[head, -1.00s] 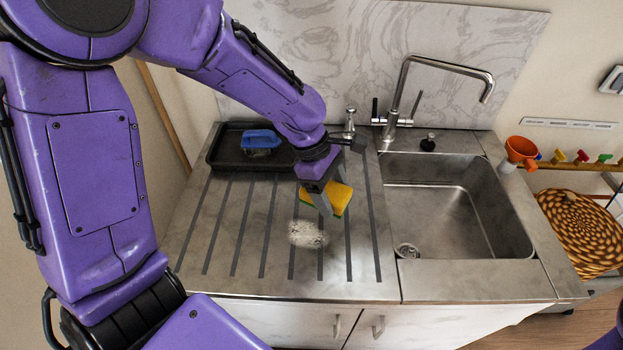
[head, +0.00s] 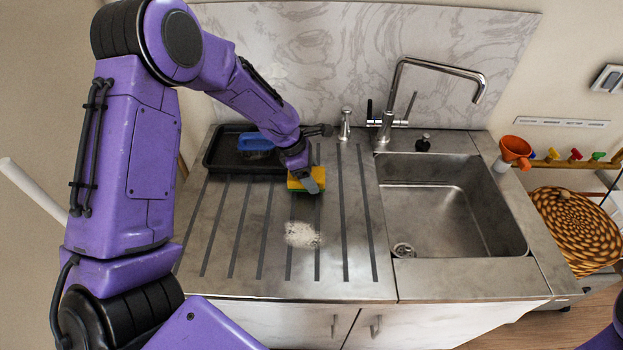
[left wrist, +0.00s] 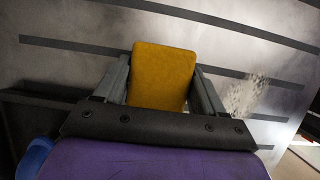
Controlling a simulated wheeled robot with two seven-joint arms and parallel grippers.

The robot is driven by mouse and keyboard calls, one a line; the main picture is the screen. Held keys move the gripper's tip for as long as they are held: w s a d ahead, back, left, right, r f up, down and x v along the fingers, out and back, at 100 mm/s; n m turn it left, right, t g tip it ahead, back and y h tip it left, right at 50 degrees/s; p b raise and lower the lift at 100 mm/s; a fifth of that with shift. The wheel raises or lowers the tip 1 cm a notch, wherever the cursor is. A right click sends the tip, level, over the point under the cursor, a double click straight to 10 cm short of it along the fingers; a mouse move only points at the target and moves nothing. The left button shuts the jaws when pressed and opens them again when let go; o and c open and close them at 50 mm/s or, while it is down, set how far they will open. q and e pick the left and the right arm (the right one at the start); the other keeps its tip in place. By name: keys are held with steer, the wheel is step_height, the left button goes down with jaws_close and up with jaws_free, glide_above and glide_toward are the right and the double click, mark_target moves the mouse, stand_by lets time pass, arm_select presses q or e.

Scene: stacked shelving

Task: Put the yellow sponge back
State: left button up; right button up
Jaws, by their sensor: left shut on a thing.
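The yellow sponge (head: 307,179) has a green underside and is over the ribbed steel drainboard (head: 222,225), close to the right end of the black tray (head: 215,158). My left gripper (head: 312,186) is shut on the sponge. In the left wrist view the sponge (left wrist: 162,76) sits between the two fingers of the left gripper (left wrist: 162,85). I cannot tell whether the sponge touches the drainboard. My right gripper is not in view; only a bit of purple arm shows at the lower right.
A blue-handled brush (head: 256,143) lies in the tray. A white powdery patch (head: 302,235) lies on the drainboard in front of the sponge. A soap dispenser (head: 346,125) and the tall tap (head: 390,100) stand behind. The sink (head: 450,210) is empty.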

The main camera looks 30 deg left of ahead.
arm_select(q)
step_height(320, 180, down, 2)
steer(key=shift+f, duration=0.15)
steer(key=shift+s, duration=0.1)
steer(key=o, duration=0.9)
steer(key=shift+f, duration=0.1)
steer(key=shift+o, duration=0.2)
steer(key=v, duration=1.2)
steer(key=shift+a, duration=0.1)
